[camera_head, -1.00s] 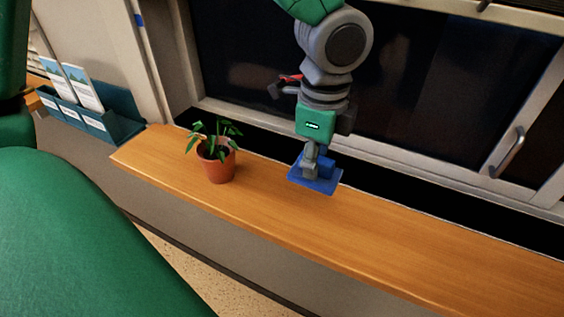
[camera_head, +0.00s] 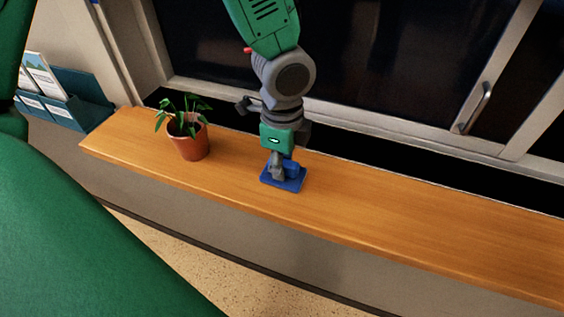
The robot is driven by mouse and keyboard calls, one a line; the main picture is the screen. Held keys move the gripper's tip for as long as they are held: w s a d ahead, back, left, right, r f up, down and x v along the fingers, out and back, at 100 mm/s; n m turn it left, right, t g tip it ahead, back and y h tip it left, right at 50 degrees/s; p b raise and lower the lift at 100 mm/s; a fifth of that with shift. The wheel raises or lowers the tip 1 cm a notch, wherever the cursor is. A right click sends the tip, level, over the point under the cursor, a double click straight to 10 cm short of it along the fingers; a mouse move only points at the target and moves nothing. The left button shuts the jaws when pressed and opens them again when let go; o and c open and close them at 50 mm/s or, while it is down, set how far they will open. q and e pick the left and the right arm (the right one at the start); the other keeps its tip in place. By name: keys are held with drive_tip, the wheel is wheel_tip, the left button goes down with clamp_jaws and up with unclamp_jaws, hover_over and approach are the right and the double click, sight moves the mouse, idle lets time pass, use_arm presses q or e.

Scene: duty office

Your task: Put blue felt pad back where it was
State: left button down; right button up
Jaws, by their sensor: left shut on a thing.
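The blue felt pad (camera_head: 292,184) is a flat blue piece with a raised blue part on top. My left gripper (camera_head: 278,172) reaches down from above and is shut on that raised part. The pad is level, over the middle of the wooden sill's depth, to the right of the potted plant. It looks to be on the sill or just above it; I cannot tell for sure. The fingers hide part of the raised part. My right gripper is not in view.
The wooden sill (camera_head: 400,228) runs below a dark window with a handle (camera_head: 474,107). A plant in a terracotta pot (camera_head: 190,146) stands left of the pad. A teal leaflet holder (camera_head: 67,108) is at the far left. The sill right of the pad is clear.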

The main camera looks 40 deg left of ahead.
use_arm(q)
drive_tip(key=c, duration=1.7)
unclamp_jaws()
drive_tip(key=shift+f, duration=0.1)
drive_tip(key=o, duration=0.3)
drive_tip(key=shift+a+f, duration=0.1)
drive_tip(key=shift+a, duration=0.55)
drive_tip(key=shift+s+a, duration=0.15)
drive_tip(key=shift+a, duration=0.1)
drive_tip(key=shift+d+r, duration=0.25)
drive_tip(key=shift+d, duration=0.05)
drive_tip(key=r, duration=0.4)
drive_tip(key=shift+w+d+r, duration=0.25)
drive_tip(key=shift+d+r, duration=0.05)
drive_tip(key=shift+d, duration=0.05)
drive_tip(key=r, duration=0.4)
drive_tip(key=a+r+p, duration=0.1)
drive_tip(key=r, duration=0.1)
drive_tip(key=shift+r, duration=0.35)
drive_tip(key=shift+s+d+r, duration=0.1)
drive_tip(key=shift+d+r, duration=0.05)
drive_tip(key=shift+r, duration=0.15)
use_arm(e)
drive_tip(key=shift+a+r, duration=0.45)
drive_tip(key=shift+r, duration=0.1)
